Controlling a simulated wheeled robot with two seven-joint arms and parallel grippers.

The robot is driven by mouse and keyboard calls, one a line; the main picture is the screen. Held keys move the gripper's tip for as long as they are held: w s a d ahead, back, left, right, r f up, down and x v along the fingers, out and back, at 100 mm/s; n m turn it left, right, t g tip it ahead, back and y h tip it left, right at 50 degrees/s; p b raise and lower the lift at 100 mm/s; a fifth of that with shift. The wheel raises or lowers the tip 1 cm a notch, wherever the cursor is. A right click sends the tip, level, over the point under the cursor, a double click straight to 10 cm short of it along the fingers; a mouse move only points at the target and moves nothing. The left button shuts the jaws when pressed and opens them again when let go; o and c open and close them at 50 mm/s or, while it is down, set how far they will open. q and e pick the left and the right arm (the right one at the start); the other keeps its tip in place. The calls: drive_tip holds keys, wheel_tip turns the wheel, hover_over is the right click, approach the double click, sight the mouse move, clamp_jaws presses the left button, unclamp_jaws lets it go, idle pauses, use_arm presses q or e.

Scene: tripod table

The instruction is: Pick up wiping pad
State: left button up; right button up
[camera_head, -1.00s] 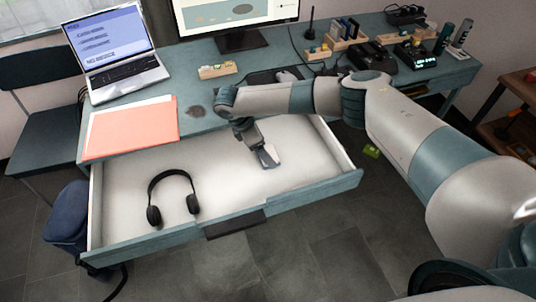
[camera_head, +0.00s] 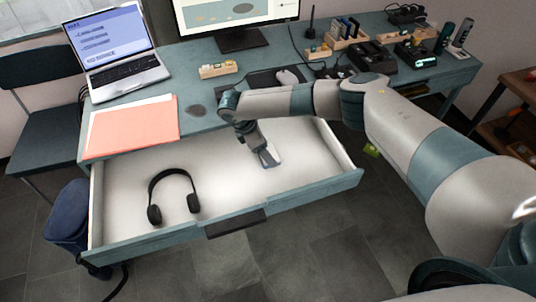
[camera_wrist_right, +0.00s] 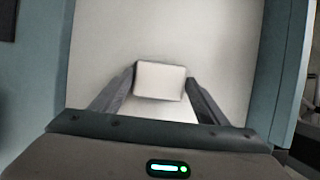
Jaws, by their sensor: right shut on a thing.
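The wiping pad (camera_wrist_right: 160,81) is a small white block inside the open drawer (camera_head: 235,218). It sits between the two fingers of my right gripper (camera_wrist_right: 159,84) in the right wrist view, which are shut on it. In the head view my right gripper (camera_head: 267,160) reaches down into the right half of the drawer, and the pad (camera_head: 274,156) shows only as a pale patch beside the fingers. I cannot tell whether the pad touches the drawer floor. My left gripper is not in view.
Black headphones (camera_head: 172,194) lie in the left part of the drawer. On the desk are a laptop (camera_head: 120,62), a pink folder (camera_head: 130,127), a monitor (camera_head: 238,30) and a small wooden holder (camera_head: 218,70).

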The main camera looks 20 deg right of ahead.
drive_tip(key=shift+r, duration=0.8)
wheel_tip(320, 180, up, 3)
drive_tip(key=shift+f+b, duration=0.2)
drive_tip(key=shift+b, duration=0.2)
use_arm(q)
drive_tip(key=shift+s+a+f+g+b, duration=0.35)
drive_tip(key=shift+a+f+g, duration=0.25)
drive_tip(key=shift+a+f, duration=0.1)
use_arm(e)
drive_tip(key=s+d+r, duration=0.6)
drive_tip(key=s+d, duration=0.1)
drive_tip(key=d, duration=0.1)
drive_tip(key=shift+s+d+r, duration=0.3)
drive_tip(key=shift+s+r, duration=0.1)
